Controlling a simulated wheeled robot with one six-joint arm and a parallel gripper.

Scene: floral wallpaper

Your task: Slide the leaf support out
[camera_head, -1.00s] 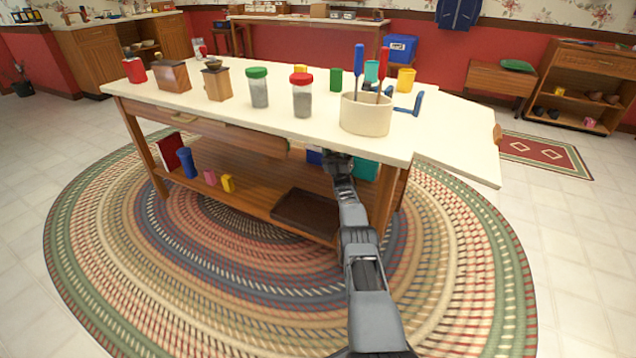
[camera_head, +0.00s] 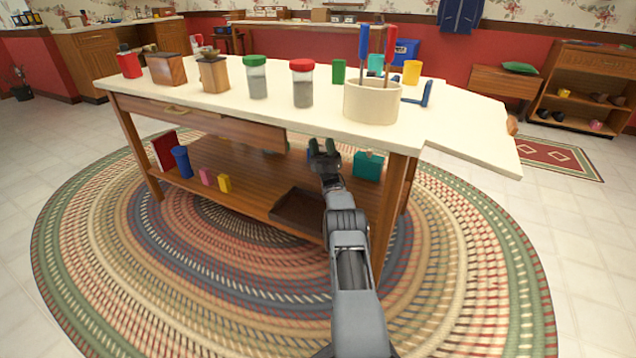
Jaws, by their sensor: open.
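The table (camera_head: 300,112) has a cream top, wooden legs and a lower shelf. A cream leaf (camera_head: 470,138) extends from its right end, level with or slightly below the top. A support under the leaf cannot be made out; a small rounded wooden piece (camera_head: 512,125) shows at the leaf's far right edge. A wooden drawer front (camera_head: 200,122) runs along the near side below the top. My gripper (camera_head: 324,148) is open and empty, in front of the table's near side below the top's edge, left of the near right leg (camera_head: 396,205).
On the top stand a utensil crock (camera_head: 371,103), a red-lidded jar (camera_head: 302,88), a green-lidded jar (camera_head: 256,80) and wooden boxes. The shelf holds a teal box (camera_head: 367,165) and a dark tray (camera_head: 300,209). Open floor (camera_head: 590,240) lies to the right.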

